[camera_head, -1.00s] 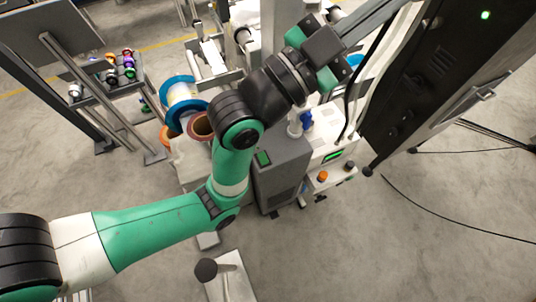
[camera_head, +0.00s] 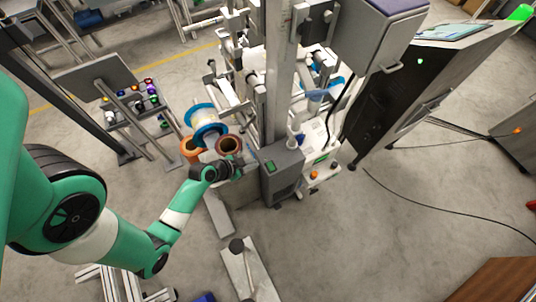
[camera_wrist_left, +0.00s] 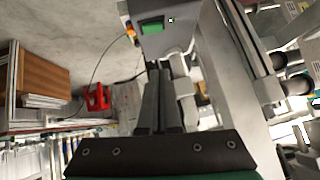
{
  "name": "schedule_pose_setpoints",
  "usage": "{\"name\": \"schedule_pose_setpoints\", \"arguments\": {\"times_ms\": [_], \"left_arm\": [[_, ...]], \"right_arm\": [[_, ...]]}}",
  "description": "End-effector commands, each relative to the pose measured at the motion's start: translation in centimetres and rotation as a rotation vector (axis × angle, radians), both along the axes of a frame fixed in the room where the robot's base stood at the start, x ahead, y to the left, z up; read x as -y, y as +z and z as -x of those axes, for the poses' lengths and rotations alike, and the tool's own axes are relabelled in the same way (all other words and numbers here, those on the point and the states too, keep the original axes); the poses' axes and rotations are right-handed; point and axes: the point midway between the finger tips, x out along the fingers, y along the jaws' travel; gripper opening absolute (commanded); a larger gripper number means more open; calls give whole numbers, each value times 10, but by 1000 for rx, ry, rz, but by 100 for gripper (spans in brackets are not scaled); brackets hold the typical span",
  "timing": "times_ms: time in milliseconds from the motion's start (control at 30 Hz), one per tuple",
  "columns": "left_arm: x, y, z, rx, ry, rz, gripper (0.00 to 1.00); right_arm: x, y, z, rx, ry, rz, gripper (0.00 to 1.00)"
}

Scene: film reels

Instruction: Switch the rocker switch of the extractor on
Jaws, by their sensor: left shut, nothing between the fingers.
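The extractor (camera_head: 284,182) is a grey box in the middle of the head view, and it also shows at the top of the left wrist view (camera_wrist_left: 176,42). My left gripper (camera_wrist_left: 160,68) is shut and empty, pointing toward the extractor. In the head view my left gripper (camera_head: 247,163) is small, just left of the extractor; contact cannot be told. My right gripper is not in view.
A pale machine (camera_head: 320,165) with orange and dark knobs stands right of the extractor. Blue-rimmed and copper reels (camera_head: 205,122) are to its left. A grey post (camera_head: 275,80) rises behind it. A dark cabinet (camera_head: 385,100) stands at right.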

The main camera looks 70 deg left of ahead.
Motion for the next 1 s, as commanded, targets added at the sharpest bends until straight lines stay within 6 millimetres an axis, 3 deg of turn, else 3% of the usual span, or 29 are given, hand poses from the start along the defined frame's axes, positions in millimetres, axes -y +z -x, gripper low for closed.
{"name": "schedule_pose_setpoints", "arguments": {"times_ms": [367,800,1000], "left_arm": [[-3,-9,-9,2,-3,-2,0],[-21,-74,-70,2,-4,-2,0],[-27,-104,-69,1,-2,-1,0]], "right_arm": [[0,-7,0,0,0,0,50],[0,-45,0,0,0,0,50],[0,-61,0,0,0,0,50]]}}
